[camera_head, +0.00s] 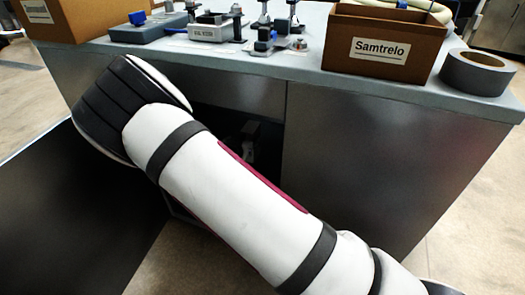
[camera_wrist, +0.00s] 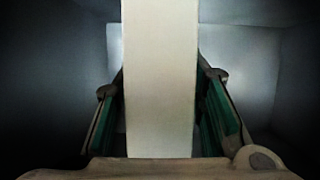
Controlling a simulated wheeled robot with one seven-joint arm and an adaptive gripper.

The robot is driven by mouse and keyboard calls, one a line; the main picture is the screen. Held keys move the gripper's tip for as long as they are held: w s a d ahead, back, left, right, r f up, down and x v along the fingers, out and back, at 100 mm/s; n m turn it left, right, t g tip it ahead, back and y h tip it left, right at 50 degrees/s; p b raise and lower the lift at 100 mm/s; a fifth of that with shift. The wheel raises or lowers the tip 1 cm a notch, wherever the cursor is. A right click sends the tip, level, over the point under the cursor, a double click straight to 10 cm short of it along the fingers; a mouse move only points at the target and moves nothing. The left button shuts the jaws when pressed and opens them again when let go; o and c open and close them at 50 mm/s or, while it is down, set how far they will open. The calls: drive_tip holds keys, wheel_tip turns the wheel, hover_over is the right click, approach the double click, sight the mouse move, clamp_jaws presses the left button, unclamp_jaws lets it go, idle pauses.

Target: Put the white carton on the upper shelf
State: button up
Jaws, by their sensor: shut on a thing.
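The white carton (camera_wrist: 160,100) fills the middle of the wrist view as a tall pale upright block. My gripper (camera_wrist: 161,84) is shut on it, with one green-padded finger along each side. The carton's far end runs out of the top of that view. Dim grey walls (camera_wrist: 250,65) surround it, like the inside of a cabinet. In the head view my arm crosses in front of the open cabinet (camera_head: 225,92) under the bench. The carton is not clearly seen there, and the cabinet inside is dark. I cannot make out the upper shelf in either view.
A dark cabinet door (camera_head: 70,215) stands open at the left. A closed grey panel (camera_head: 385,155) is right of the opening. The benchtop (camera_head: 285,68) holds a brown labelled box (camera_head: 385,42), a grey tape roll (camera_head: 478,72), another brown box (camera_head: 75,18) and several small fixtures (camera_head: 215,27).

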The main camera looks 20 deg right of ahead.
drive_tip(key=shift+s+d+f+b, duration=0.15)
drive_tip(key=shift+d+f+b, duration=1.4)
drive_tip(key=shift+d+f, duration=0.5)
drive_tip(key=shift+d, duration=0.1)
drive_tip(key=o, duration=1.3)
drive_tip(key=shift+c, duration=0.2)
drive_tip(key=shift+r, duration=0.1)
drive_tip(key=shift+s+a+r, duration=0.2)
drive_tip(key=p+v, duration=0.4)
drive_tip(key=v, duration=0.7)
drive_tip(key=shift+s, duration=0.2)
